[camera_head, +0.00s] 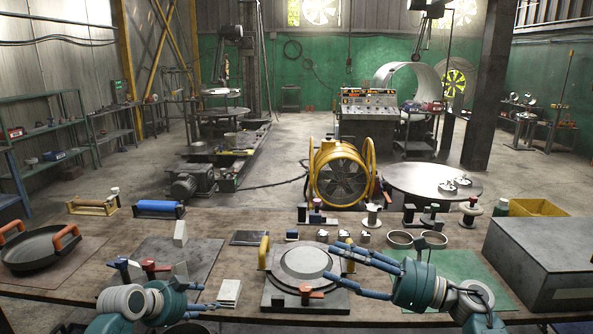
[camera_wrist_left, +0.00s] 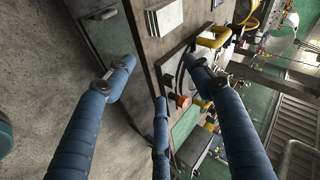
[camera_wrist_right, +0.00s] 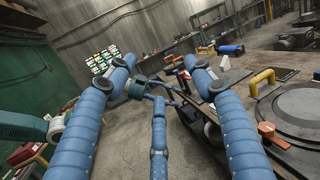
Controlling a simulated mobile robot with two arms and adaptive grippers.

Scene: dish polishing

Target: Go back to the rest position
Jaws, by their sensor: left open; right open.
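My left gripper (camera_head: 205,297) is low at the front left of the workbench, with its blue fingers spread and nothing between them; they also show apart in the left wrist view (camera_wrist_left: 160,75). My right gripper (camera_head: 332,262) reaches leftward over the bench, its fingers at the right side of a grey round dish (camera_head: 307,260) on a square fixture plate (camera_head: 282,297). In the right wrist view its fingers (camera_wrist_right: 160,75) are apart and empty. The dish also shows at the right of that view (camera_wrist_right: 298,103). I cannot tell whether the right fingers touch the fixture.
The fixture has yellow handles (camera_head: 264,252) and an orange-red knob (camera_head: 309,292). A pale block stack (camera_head: 228,292) lies between my left gripper and the fixture. A black pan (camera_head: 40,249) is at far left. A large grey box (camera_head: 540,255) stands at right.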

